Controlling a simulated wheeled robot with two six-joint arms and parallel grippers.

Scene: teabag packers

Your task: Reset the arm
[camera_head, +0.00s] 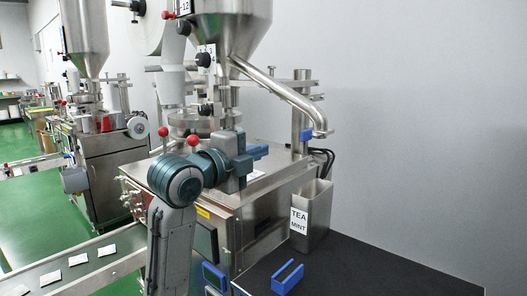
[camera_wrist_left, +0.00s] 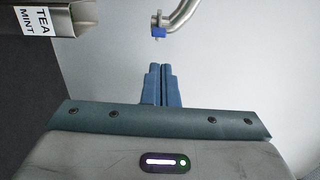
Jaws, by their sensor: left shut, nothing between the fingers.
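My left arm rises from the lower middle of the head view and bends at a teal joint. My left gripper (camera_head: 259,152) is held up in front of the packing machine (camera_head: 245,205), above its steel top, with its blue fingers pointing right. In the left wrist view the two fingers (camera_wrist_left: 161,84) lie side by side, shut, with nothing between them. My right gripper is in neither view.
A curved steel pipe (camera_head: 285,92) with a blue end piece hangs beyond the fingers. A steel bin labelled TEA MINT (camera_head: 312,215) stands at the machine's right. A blue slotted block (camera_head: 287,277) lies on the dark tabletop (camera_head: 370,270). A conveyor (camera_head: 100,245) runs at left.

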